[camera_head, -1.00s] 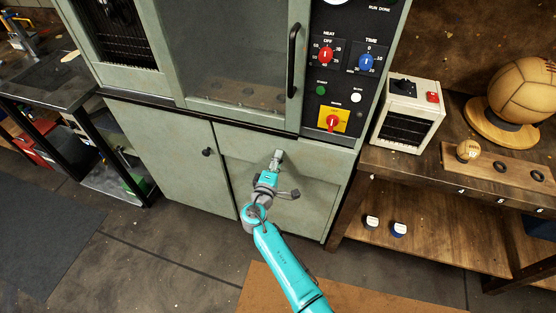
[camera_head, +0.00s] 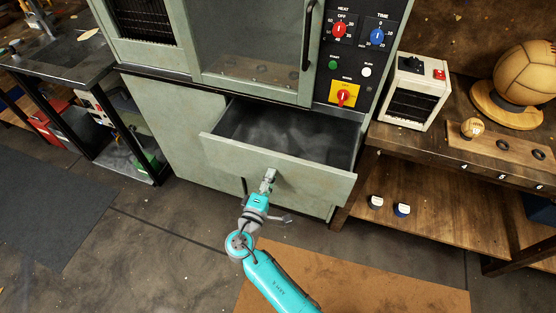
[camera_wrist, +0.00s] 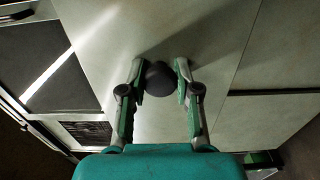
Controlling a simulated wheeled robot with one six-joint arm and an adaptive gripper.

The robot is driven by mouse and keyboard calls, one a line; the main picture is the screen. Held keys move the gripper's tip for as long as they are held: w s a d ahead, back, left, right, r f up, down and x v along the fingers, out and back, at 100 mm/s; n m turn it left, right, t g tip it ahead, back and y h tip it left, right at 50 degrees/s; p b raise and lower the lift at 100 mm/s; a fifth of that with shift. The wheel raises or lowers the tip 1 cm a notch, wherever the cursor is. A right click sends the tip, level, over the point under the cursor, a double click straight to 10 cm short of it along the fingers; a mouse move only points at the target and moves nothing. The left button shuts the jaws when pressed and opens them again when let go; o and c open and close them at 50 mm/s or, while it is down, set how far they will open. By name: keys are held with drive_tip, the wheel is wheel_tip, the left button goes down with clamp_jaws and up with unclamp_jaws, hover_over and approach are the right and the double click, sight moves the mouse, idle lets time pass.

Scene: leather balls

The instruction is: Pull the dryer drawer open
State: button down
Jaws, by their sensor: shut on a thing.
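The dryer drawer (camera_head: 230,151) stands pulled out from the pale green dryer cabinet (camera_head: 170,115), below the glass door. Its dark grey inside shows from above and looks empty. My gripper (camera_head: 269,174) is at the middle of the drawer front. In the wrist view my gripper (camera_wrist: 159,72) has its two fingers on either side of the round dark drawer knob (camera_wrist: 159,80), shut on it. In the head view the knob is hidden by the gripper.
A control panel with a red knob (camera_head: 339,30) and a blue knob (camera_head: 377,37) is above right. A wooden bench (camera_head: 400,150) with a small heater-like box (camera_head: 411,92) and a leather ball (camera_head: 525,74) stands at the right. Open floor lies in front of the drawer.

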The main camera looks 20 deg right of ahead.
drive_tip(key=v, duration=1.3)
drive_tip(key=shift+s, duration=0.15)
drive_tip(key=c, duration=0.8)
unclamp_jaws()
drive_tip(key=shift+a, duration=0.15)
drive_tip(key=v, duration=1.2)
drive_tip(key=shift+f, duration=0.1)
